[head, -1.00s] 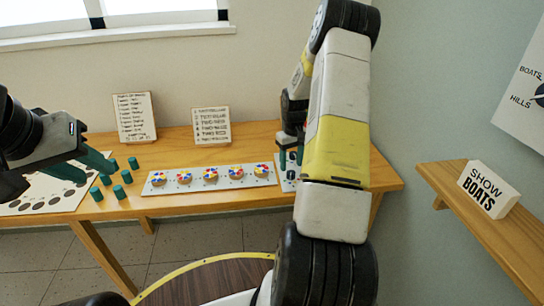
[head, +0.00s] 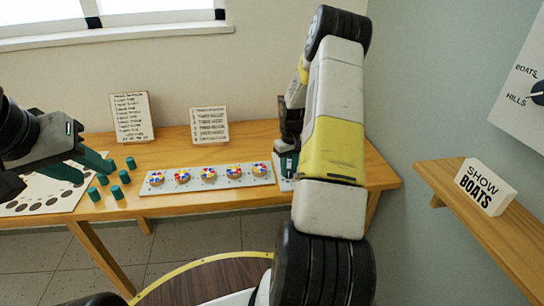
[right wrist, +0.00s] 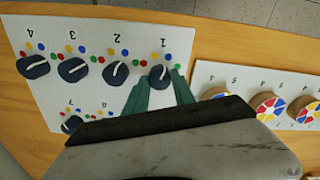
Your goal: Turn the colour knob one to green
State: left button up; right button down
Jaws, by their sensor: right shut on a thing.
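In the right wrist view, colour knob one (right wrist: 160,79) is a dark round knob with a white pointer line, on a white panel (right wrist: 88,32). Small coloured dots surround it, too small to read surely; the panel appears upside down. My right gripper (right wrist: 158,91) has its green fingers on either side of knob one, shut on it. In the head view the right gripper (head: 287,161) is low at the table's right end, and the arm hides most of the panel. My left gripper (head: 84,168) is open and empty over the table's left part.
Other dark knobs (right wrist: 73,69) share the panel. A strip with several colour wheels (head: 208,184) lies beside it. Green cylinders (head: 124,177) stand on the table at left. Two text cards (head: 209,126) lean at the back. A "SHOW BOATS" block (head: 485,187) sits on the right shelf.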

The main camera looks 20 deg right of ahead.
aim_at(289, 171)
jog(key=m, duration=0.4)
jog(key=shift+m, duration=2.1)
jog(key=c, duration=1.1)
grip_release()
jog(key=shift+o, duration=0.2)
jog(key=shift+r, duration=3.9)
